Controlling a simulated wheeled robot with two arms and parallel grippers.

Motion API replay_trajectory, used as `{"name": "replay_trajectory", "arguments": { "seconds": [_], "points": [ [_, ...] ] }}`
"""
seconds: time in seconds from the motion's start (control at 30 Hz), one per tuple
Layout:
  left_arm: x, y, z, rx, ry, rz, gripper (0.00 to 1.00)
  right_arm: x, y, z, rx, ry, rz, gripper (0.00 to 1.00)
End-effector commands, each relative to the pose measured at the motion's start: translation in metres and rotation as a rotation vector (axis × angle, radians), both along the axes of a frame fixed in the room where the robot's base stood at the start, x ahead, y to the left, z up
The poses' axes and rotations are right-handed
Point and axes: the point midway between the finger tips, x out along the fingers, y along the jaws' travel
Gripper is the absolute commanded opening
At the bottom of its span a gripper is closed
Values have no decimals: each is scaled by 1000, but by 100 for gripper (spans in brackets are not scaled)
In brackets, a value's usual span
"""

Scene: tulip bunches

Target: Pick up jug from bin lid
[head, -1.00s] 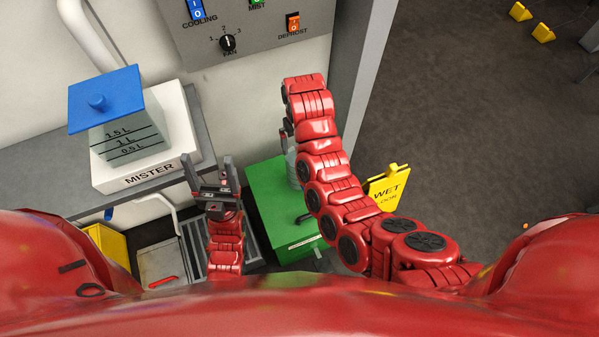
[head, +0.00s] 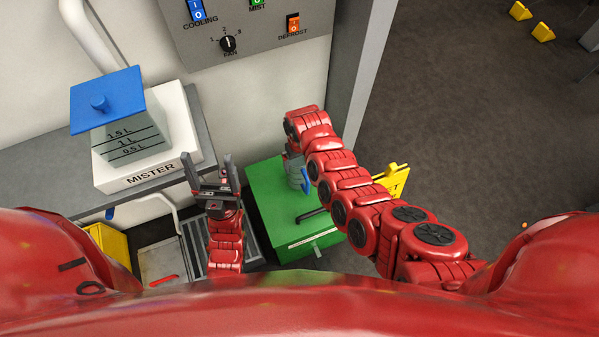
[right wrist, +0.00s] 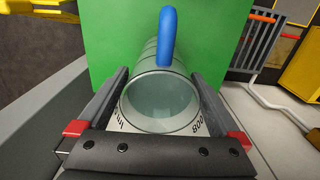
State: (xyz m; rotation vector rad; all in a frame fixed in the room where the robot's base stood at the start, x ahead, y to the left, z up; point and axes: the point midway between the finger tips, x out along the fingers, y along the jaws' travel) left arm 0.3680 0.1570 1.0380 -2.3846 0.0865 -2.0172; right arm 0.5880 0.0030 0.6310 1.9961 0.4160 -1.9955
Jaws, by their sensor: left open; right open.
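The jug (head: 296,176) is a clear container with a blue handle, standing on the green bin lid (head: 265,192) in the head view. My right arm partly covers it there. In the right wrist view the jug (right wrist: 160,98) shows its open round rim, its blue handle on the far side, and the green lid (right wrist: 112,38) beyond. My right gripper (right wrist: 160,76) is open, with one finger on each side of the jug; I cannot tell whether they touch it. My left gripper (head: 208,170) is open and empty, left of the bin.
The mister (head: 150,175) with its blue-lidded tank stands on the grey shelf at left. A control panel (head: 250,30) is on the wall above. The dark floor at right is mostly clear.

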Motion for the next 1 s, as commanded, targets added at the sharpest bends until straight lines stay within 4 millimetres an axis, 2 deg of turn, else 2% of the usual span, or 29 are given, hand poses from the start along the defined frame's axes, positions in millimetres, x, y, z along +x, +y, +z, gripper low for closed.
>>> {"name": "replay_trajectory", "arguments": {
  "seconds": [0.33,0.5,0.83,0.87,1.0],
  "points": [
    [0,0,-4,0,0,0,75,-2,0,-29,-5,3,0,100],
    [0,0,-16,0,0,0,75,-1,1,-47,-3,1,2,100],
    [0,0,-16,0,0,0,75,-2,0,-49,0,1,-2,100],
    [0,0,-16,0,0,0,75,-2,0,-49,0,1,-2,96],
    [0,0,-16,0,0,0,75,-1,0,-49,0,1,-2,71]
  ]
}}
